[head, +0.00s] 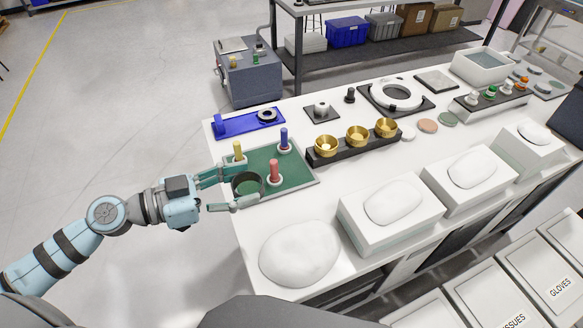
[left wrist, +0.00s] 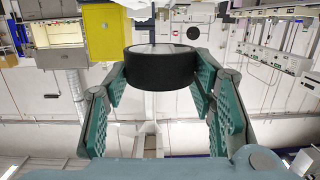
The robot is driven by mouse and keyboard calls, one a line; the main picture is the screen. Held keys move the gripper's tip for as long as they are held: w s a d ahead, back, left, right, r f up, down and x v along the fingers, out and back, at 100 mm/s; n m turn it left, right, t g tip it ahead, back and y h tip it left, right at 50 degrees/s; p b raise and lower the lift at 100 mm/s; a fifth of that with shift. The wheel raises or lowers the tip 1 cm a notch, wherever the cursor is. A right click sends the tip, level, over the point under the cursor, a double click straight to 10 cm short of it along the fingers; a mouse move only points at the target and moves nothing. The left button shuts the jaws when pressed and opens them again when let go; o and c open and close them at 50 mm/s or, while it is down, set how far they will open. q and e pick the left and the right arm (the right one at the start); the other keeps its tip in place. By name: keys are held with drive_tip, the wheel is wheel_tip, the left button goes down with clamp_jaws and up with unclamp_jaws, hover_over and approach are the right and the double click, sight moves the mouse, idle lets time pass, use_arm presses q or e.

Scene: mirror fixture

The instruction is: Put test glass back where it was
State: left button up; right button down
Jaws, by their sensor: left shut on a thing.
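The test glass (head: 247,184) appears as a round piece with a dark rim, and green shows through its middle. In the left wrist view it is a thick black disc (left wrist: 160,66) seen edge-on between the fingers. My left gripper (head: 238,187) is shut on it, with a finger on either side. It overlaps the near left part of the green tray (head: 300,184) in the head view; its height above the tray is hard to tell. My right gripper is not in view.
Yellow (head: 238,150), blue (head: 284,138) and red (head: 274,171) handled pieces stand on the tray, close to the gripper. A blue plate (head: 235,123) with a dark ring lies behind. A black rack (head: 330,155) with gold cups stands right. A white cloth mound (head: 300,253) lies in front.

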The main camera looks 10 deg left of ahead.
use_arm(q)
drive_tip(key=w+a+r+n+t+y, duration=0.2)
drive_tip(key=w+a, duration=0.1)
drive_tip(key=w, duration=0.4)
drive_tip(key=w+a+r+n+t+y, duration=0.1)
drive_tip(key=w+a+n+t+y, duration=0.15)
drive_tip(key=w, duration=0.45)
drive_tip(key=shift+y, duration=0.25)
wheel_tip(320, 180, down, 19)
drive_tip(key=b, duration=0.7)
drive_tip(key=shift+s+a, duration=0.1)
drive_tip(key=shift+f, duration=0.1)
drive_tip(key=o, duration=1)
drive_tip(key=shift+f, duration=0.1)
drive_tip(key=o, duration=0.4)
